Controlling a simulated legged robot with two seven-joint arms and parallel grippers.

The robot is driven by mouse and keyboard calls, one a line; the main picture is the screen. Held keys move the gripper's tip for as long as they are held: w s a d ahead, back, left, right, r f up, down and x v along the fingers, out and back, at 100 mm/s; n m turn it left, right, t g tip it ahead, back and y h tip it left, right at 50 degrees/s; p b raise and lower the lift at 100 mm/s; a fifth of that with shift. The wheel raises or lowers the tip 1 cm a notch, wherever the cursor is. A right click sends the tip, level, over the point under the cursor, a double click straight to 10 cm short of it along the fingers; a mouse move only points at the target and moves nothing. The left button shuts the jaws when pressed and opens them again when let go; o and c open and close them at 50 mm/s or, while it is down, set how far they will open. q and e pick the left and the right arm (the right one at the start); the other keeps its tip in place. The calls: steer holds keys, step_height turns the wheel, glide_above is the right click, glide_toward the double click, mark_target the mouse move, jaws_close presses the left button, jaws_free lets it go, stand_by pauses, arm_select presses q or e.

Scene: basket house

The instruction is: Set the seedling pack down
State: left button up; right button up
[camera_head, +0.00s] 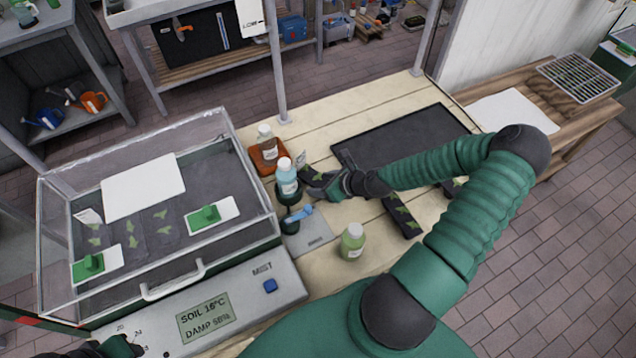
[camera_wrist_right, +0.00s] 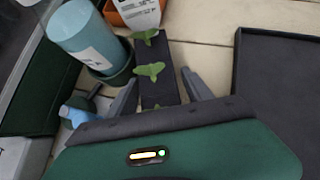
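The dark, narrow seedling pack (camera_wrist_right: 159,62) with green leaves lies between the two fingers of my right gripper (camera_wrist_right: 158,85) in the right wrist view. Both fingertips appear to press its sides. Whether the pack touches the table cannot be told. Another dark seedling pack (camera_head: 401,213) lies on the table under my right arm. Part of my left gripper (camera_head: 120,346) shows at the bottom left; its fingers are not clear.
A glass-walled propagator (camera_head: 210,255) is at left, a black tray (camera_head: 400,137) at back right. A green bottle (camera_head: 352,243) stands nearer. Bare planks (camera_head: 330,108) lie behind.

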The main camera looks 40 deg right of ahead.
jaws_close()
steer(key=shift+r, duration=0.1)
